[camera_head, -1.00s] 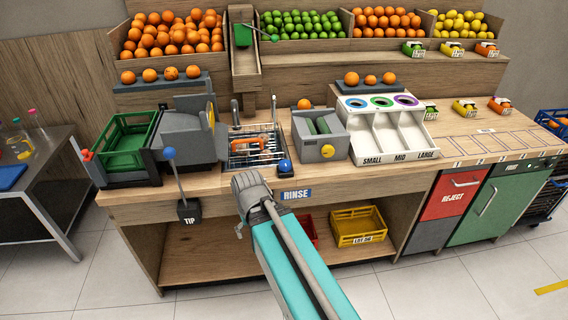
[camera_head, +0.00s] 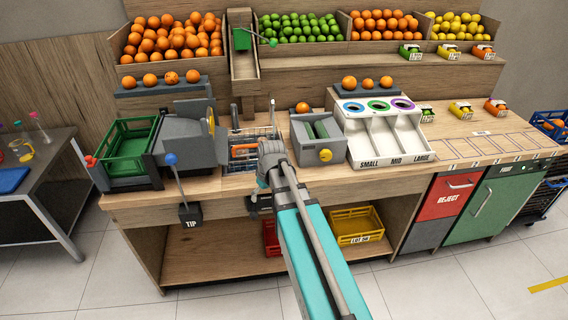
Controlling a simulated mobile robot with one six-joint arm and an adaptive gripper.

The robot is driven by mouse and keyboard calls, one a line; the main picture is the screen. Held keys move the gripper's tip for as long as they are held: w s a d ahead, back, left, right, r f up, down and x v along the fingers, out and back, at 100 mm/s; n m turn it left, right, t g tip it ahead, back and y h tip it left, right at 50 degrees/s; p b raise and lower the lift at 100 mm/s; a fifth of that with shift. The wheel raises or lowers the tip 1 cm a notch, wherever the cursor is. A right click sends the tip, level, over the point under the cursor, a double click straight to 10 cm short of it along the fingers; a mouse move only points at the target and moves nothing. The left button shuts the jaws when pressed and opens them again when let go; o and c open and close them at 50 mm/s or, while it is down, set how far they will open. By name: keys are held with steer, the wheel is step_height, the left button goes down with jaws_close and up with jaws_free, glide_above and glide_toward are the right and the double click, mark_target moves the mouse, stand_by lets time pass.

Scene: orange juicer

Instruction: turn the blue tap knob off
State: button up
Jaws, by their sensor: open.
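The blue tap knob, which stood at the counter's front edge by the sink, is now hidden behind my arm and wrist. The sink (camera_head: 238,165) shows left of my wrist, with an orange-handled wire rack in it. A grey tap pipe (camera_head: 235,116) rises behind it. My gripper (camera_head: 259,205) shows only as a dark part left of my teal arm, over the RINSE label at the counter's front edge. Its fingers are not clearly visible. It is open, and I see nothing held in it. Whether it touches the knob cannot be told.
A lever with a blue ball (camera_head: 170,160) stands left, above the TIP box. A grey machine (camera_head: 188,140) and green crate (camera_head: 127,145) are left of the sink. A grey box with a yellow knob (camera_head: 318,140) and white sorting bins (camera_head: 385,140) stand right.

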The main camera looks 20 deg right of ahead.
steer(key=w+d+r+n+t+p, duration=0.1)
steer(key=w+d+r+p, duration=0.1)
steer(key=w+d, duration=0.3)
steer(key=w+d+r+n+t+p, duration=0.1)
steer(key=w+d+r, duration=0.3)
steer(key=d, duration=0.8)
steer(key=shift+w+r+n+t+y+p, duration=0.35)
steer(key=shift+w+n+p, duration=0.25)
steer(key=shift+w+p, duration=0.35)
steer(key=b+x, duration=1.2)
steer(key=x, duration=0.1)
steer(key=shift+a+f+b, duration=0.1)
steer(key=shift+f+b, duration=0.25)
steer(key=shift+b, duration=0.05)
steer(key=shift+w, duration=0.1)
steer(key=c, duration=1.1)
